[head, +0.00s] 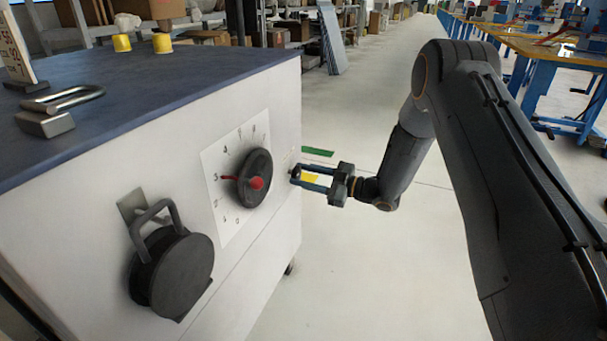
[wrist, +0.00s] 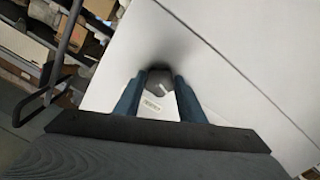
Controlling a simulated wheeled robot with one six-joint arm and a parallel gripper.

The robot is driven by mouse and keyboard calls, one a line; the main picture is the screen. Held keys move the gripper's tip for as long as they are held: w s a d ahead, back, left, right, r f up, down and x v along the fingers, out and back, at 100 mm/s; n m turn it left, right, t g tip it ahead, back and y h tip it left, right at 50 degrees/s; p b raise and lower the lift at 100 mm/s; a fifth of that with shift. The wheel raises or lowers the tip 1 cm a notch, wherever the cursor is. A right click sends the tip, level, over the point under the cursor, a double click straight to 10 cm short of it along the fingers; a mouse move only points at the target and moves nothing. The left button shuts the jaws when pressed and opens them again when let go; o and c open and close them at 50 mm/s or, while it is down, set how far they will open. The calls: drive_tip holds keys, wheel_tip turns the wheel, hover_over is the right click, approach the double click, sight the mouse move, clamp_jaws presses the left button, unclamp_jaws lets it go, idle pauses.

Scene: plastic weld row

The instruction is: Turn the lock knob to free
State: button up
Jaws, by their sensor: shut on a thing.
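A small grey lock knob (wrist: 160,86) sits on the white front face of the cabinet, between my fingertips in the wrist view. In the head view only a little of it shows, at the right end of the front face. My gripper (head: 296,175) reaches in from the right with its two blue fingers shut on the knob; the fingers also show in the wrist view (wrist: 162,80). A small printed label (wrist: 152,103) is beside the knob. Its lettering is too small to read, so I cannot tell the knob's setting.
Left of my gripper, a black dial (head: 254,180) with a red pointer stands near 3. Farther left is a round black cover (head: 178,268) with a grey handle. A padlock (head: 50,115) lies on the dark cabinet top (head: 160,85). The floor (head: 380,270) beside the cabinet is clear.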

drive_tip(key=n+p, duration=0.1)
drive_tip(key=n, duration=0.5)
drive_tip(key=shift+p, duration=0.3)
drive_tip(key=n+p, duration=0.1)
drive_tip(key=n, duration=0.5)
drive_tip(key=shift+r, duration=0.1)
drive_tip(key=shift+n, duration=0.4)
drive_tip(key=o, duration=1)
drive_tip(key=shift+o, duration=0.2)
drive_tip(key=shift+d, duration=0.15)
drive_tip(key=p+v, duration=0.1)
drive_tip(key=v, duration=0.6)
drive_tip(key=shift+d, duration=0.3)
drive_tip(key=shift+s, duration=0.1)
